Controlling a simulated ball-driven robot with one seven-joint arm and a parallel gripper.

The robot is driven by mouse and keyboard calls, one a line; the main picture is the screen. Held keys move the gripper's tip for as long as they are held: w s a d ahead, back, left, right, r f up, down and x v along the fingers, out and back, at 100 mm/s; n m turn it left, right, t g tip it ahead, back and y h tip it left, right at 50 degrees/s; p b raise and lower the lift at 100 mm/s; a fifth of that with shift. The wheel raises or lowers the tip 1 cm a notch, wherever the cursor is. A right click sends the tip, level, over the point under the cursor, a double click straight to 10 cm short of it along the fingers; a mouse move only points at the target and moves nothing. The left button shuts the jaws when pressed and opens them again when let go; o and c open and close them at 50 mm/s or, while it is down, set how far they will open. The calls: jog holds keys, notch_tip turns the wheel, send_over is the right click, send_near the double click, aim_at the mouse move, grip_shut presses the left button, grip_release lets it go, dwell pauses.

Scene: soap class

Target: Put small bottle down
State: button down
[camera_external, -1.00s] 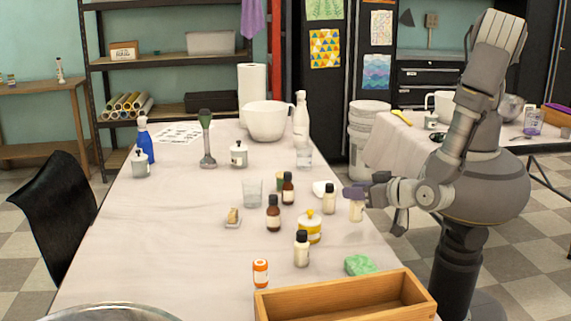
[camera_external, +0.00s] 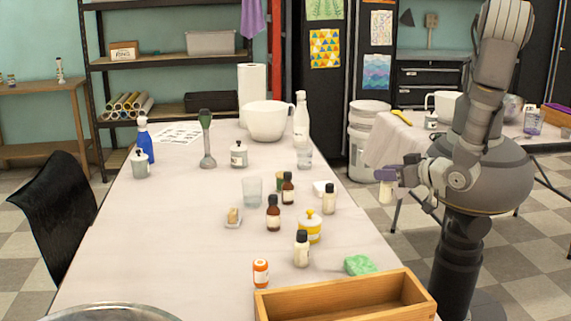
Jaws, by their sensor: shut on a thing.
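A small pale cream bottle (camera_external: 386,192) hangs below my gripper (camera_external: 387,175). My gripper is shut on its top and holds it roughly upright, in the air to the right of the long table (camera_external: 160,240). The bottle's cap is mostly hidden by the fingers. Other small bottles stand on the table: a cream one with a black cap (camera_external: 329,202), another cream one nearer the camera (camera_external: 301,252), two brown ones (camera_external: 273,216), and a white one with an orange label and cap (camera_external: 261,273).
A yellow-and-white jar (camera_external: 310,229), a green sponge (camera_external: 359,265) and a wooden box (camera_external: 345,303) are along the table's right side. A glass (camera_external: 253,191) stands mid-table. The table's left half is largely clear. A second table (camera_external: 395,148) stands behind.

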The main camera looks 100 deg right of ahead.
jog(key=w+d+b, duration=0.1)
jog(key=w+d, duration=0.9)
jog(key=d, duration=0.1)
jog(key=w+d+n+t+y+b, duration=0.1)
jog(key=w+d, duration=0.1)
jog(key=d, duration=0.7)
jog(key=w+d+n+t+y, duration=0.1)
jog(key=w+d, duration=0.1)
jog(key=d, duration=0.7)
jog(key=shift+w+d+f+b, duration=0.8)
jog(key=shift+w+d+b, duration=0.3)
jog(key=shift+w, duration=1.25)
jog(key=shift+w+d+f+b, duration=0.9)
jog(key=shift+w+d, duration=0.25)
jog(key=shift+w, duration=1.15)
jog(key=shift+w+d+f+b, duration=0.7)
jog(key=shift+w+d+b, duration=0.4)
jog(key=shift+w, duration=1.25)
jog(key=shift+f, duration=0.2)
jog(key=c, duration=0.9)
grip_release()
jog(key=shift+o, duration=0.2)
